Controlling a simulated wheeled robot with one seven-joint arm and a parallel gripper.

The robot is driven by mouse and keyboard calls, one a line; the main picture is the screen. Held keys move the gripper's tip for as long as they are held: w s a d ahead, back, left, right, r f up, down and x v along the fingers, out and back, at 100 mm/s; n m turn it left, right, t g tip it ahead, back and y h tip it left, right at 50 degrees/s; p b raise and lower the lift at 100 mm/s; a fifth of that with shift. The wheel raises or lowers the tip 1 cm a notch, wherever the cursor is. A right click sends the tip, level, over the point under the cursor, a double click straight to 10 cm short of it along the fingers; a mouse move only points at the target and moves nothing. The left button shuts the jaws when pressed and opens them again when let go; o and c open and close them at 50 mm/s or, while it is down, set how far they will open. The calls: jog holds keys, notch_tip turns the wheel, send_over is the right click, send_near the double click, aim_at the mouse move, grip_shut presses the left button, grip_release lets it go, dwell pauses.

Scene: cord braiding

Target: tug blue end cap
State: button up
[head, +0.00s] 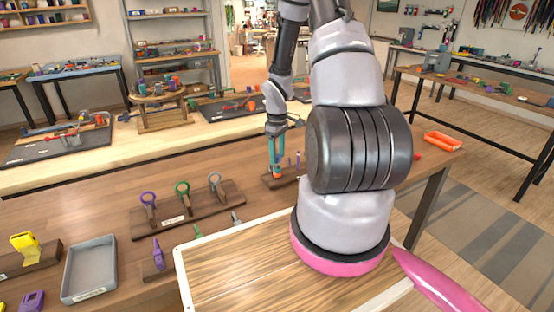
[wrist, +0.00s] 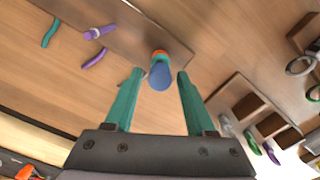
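The blue end cap (wrist: 160,76) shows in the wrist view, with an orange band (wrist: 159,54) at its far end, against the wooden bar (wrist: 130,32). My gripper (wrist: 158,80) has two teal fingers spread wide. The cap appears between the fingertips, with a gap on each side, so neither finger touches it. In the head view my gripper (head: 276,160) points down over a small wooden block (head: 270,181) left of my arm. The cap itself is hard to make out in that view.
Purple and teal cord pieces (wrist: 95,58) lie beside the bar. A wooden rack (head: 185,215) with several ringed tools stands left. A grey tray (head: 90,268) is farther left. A white-edged board (head: 240,265) lies in front. An orange tray (head: 443,141) sits right.

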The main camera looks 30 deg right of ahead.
aim_at(277, 155)
grip_shut()
jog(key=shift+f, duration=0.15)
dwell(0.5)
jog(key=o, duration=0.7)
grip_release()
jog(key=shift+r, duration=3.05)
